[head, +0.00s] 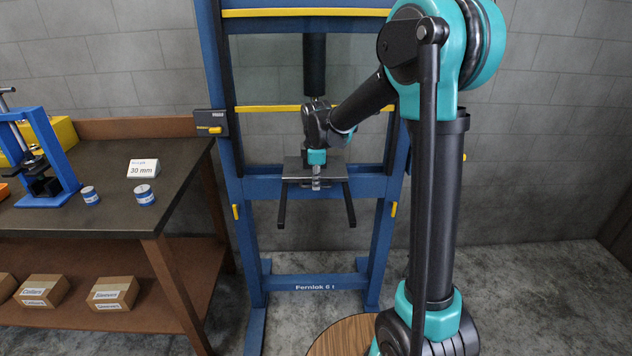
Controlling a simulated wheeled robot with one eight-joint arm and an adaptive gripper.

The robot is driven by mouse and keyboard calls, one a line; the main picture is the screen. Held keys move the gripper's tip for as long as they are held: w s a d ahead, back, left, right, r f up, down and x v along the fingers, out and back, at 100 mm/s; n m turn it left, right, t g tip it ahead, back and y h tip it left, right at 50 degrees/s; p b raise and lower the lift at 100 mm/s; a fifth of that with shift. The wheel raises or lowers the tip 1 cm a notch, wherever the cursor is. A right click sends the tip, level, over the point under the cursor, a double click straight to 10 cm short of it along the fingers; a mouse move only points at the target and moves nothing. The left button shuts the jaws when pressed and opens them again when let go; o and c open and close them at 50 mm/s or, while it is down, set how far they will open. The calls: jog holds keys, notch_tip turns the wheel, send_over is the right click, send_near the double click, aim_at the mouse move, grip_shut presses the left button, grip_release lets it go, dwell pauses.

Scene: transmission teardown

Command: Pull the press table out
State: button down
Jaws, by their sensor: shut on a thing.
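The blue press frame (222,110) with yellow bars stands against the wall. Its press table (294,170) is a grey plate at mid-height on the blue crossbeam, with two dark rails (282,206) sticking out toward me below it. My gripper (317,182) is at the middle of the table's front edge, shut on what looks like the table's front handle. The fingers are small here and the handle is mostly hidden behind them.
A workbench (110,222) on the left holds a small blue press (45,150), two small cans (145,195) and a "30 mm" sign (143,168). Cardboard boxes (113,292) lie on its lower shelf. A round wooden top (340,338) is at the bottom. Floor on the right is clear.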

jog(key=s, duration=2.3)
jog(key=c, duration=1.6)
grip_release()
notch_tip(320, 180, up, 12)
jog(key=s, duration=0.2)
jog(key=shift+s, duration=0.15)
jog(key=shift+f, duration=0.1)
jog(key=s+d+f+m+t, duration=0.2)
jog(key=d+f+m, duration=1.4)
jog(key=f+m, duration=0.2)
jog(key=shift+d+f, duration=0.35)
